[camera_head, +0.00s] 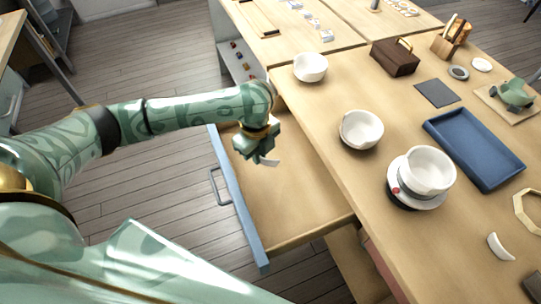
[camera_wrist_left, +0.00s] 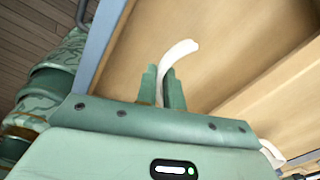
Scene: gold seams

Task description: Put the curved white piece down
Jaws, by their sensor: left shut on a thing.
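The curved white piece (camera_wrist_left: 176,53) is a thin, bent white shard. In the left wrist view it stands up from between the two green fingers of my left gripper (camera_wrist_left: 164,88), which is shut on it. In the head view my left gripper (camera_head: 260,158) is over the open drawer (camera_head: 290,195), and the tip of the piece (camera_head: 268,162) shows below the fingers. The wooden drawer floor under it looks bare. I cannot tell how high the piece is above it. My right gripper is not in view.
On the table right of the drawer stand white bowls (camera_head: 361,129) (camera_head: 310,67) and a white bowl on a round stand (camera_head: 418,190). A blue tray (camera_head: 475,150) lies farther right. Another curved white shard (camera_head: 499,247) lies near the right edge. The drawer has a blue front (camera_head: 236,200).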

